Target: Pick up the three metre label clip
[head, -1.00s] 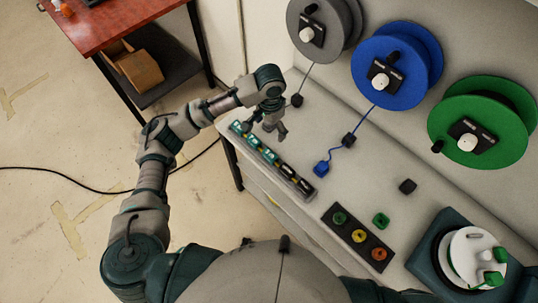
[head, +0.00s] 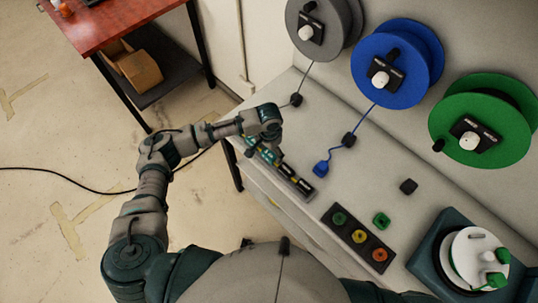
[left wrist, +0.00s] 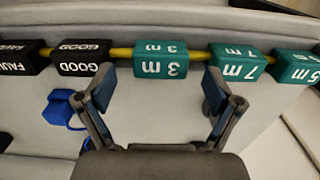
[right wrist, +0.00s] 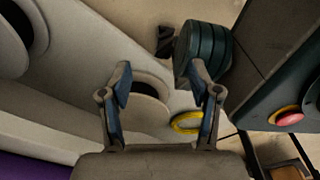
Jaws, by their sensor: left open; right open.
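The teal three metre label clip (left wrist: 160,59), marked "3 m", sits on a yellow rod (left wrist: 120,53) in the left wrist view. My left gripper (left wrist: 159,82) is open; its fingertips are spread to either side of that clip, nearer the camera, apart from it. A teal 7 m clip (left wrist: 238,62) and 5 m clip (left wrist: 297,67) sit to the right, black GOOD (left wrist: 83,57) and FAULT (left wrist: 20,57) clips to the left. In the head view my left wrist hides part of the clip rail (head: 304,187). My right gripper (right wrist: 160,80) is open and empty.
A blue clip (head: 321,168) on a cord lies beside the rail. Grey, blue (head: 398,64) and green (head: 485,120) reels stand at the back. A dark panel with coloured rings (head: 358,238) and a round white device (head: 474,255) are on the right.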

